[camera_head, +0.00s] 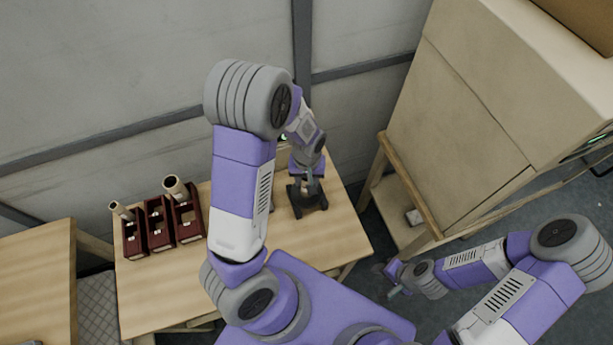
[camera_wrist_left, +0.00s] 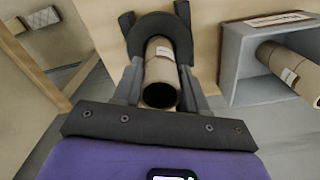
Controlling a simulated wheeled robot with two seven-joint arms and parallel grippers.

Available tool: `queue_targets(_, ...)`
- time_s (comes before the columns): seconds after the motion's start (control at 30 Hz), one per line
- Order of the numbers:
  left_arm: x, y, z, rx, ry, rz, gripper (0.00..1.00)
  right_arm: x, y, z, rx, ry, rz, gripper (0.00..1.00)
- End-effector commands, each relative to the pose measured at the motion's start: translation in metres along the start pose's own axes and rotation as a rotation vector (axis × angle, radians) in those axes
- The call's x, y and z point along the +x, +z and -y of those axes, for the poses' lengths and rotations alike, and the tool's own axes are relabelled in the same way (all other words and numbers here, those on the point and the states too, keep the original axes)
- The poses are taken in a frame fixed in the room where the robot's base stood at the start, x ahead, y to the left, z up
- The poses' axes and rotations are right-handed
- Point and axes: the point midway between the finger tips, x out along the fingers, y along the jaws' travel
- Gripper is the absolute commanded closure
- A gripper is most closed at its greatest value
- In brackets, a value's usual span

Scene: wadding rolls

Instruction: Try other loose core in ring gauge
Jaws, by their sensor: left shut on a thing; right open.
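A brown cardboard core (camera_wrist_left: 161,72) with a small label is held between the fingers of my left gripper (camera_wrist_left: 160,84), its open near end facing the wrist camera. The black ring gauge (camera_wrist_left: 153,24) is just beyond the core in the left wrist view, its dark arc around the core's far end. I cannot tell whether the core is inside the ring or only in front of it. In the head view the gauge (camera_head: 309,203) stands on the table beneath my left gripper (camera_head: 307,178). My right gripper (camera_head: 393,284) is open and empty, off the table's right side.
Dark red boxes (camera_head: 160,243) stand at the table's left; two cores (camera_head: 176,187) (camera_head: 122,211) stick up from them. The left wrist view shows a grey bin (camera_wrist_left: 232,70) holding a labelled core (camera_wrist_left: 291,71). A large beige cabinet (camera_head: 475,95) stands right. Bare tabletop (camera_head: 335,235) lies right of the gauge.

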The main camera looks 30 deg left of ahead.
Motion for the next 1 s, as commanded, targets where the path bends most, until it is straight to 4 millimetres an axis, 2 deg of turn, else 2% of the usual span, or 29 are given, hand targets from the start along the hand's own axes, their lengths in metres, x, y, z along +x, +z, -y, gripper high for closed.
queue_targets(0.53,-0.0001,-0.0001,0.0,0.0,0.0,0.0,1.0,0.0,0.0,0.0,0.0,0.0,0.0,0.57)
queue_targets(0.57,-0.0001,-0.0001,0.0,0.0,0.0,0.0,0.55,0.0,0.0,0.0,0.0,0.0,0.0,0.57)
queue_targets(0.6,-0.0001,-0.0001,0.0,0.0,0.0,0.0,0.49,0.0,0.0,0.0,0.0,0.0,0.0,0.57)
queue_targets(0.73,-0.0001,0.0,0.0,0.0,0.0,0.0,0.29,0.0,0.0,0.0,0.0,0.0,0.0,0.57)
queue_targets(1.0,-0.0005,0.0,0.0,0.0,0.0,0.0,0.29,-0.0001,0.0,0.0001,0.0,0.0,0.0,0.57)
